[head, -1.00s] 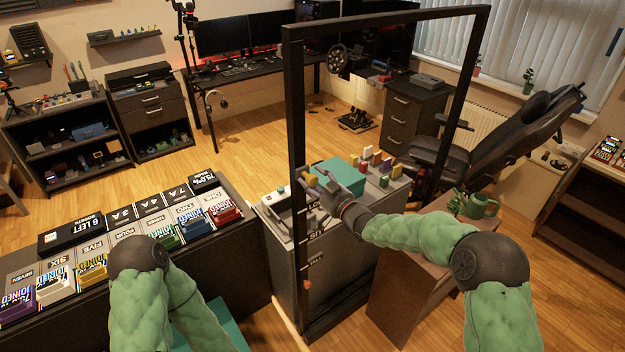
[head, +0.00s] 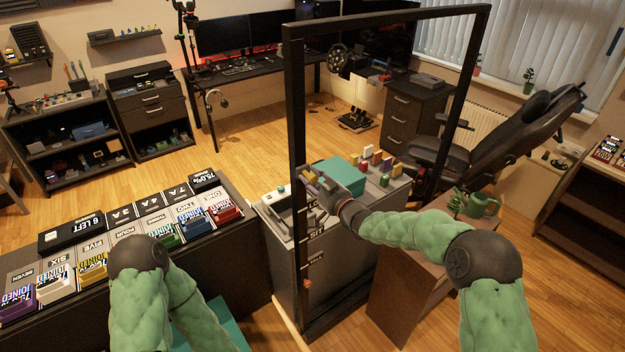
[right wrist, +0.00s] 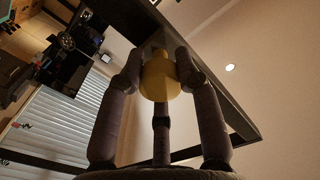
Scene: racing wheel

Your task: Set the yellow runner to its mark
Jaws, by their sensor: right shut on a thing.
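The yellow runner (right wrist: 160,76) is a rounded knob against the dark post in the right wrist view. My right gripper (right wrist: 158,72) is shut on it, with fingers on both sides. In the head view my right gripper (head: 312,181) is at the left upright of the tall black frame (head: 297,130), about mid-height; only a bit of yellow shows at its tips. Small pale labels (head: 317,232) stand beside the upright below the gripper, too small to read surely. A small orange piece (head: 306,284) is lower on the upright. My left gripper is out of view.
A grey cabinet (head: 285,240) behind the upright carries a teal box (head: 342,176) and several coloured blocks (head: 375,160). A brown stand (head: 405,290) with a green watering can (head: 483,206) is at right. A long counter with label cards (head: 125,215) is at left.

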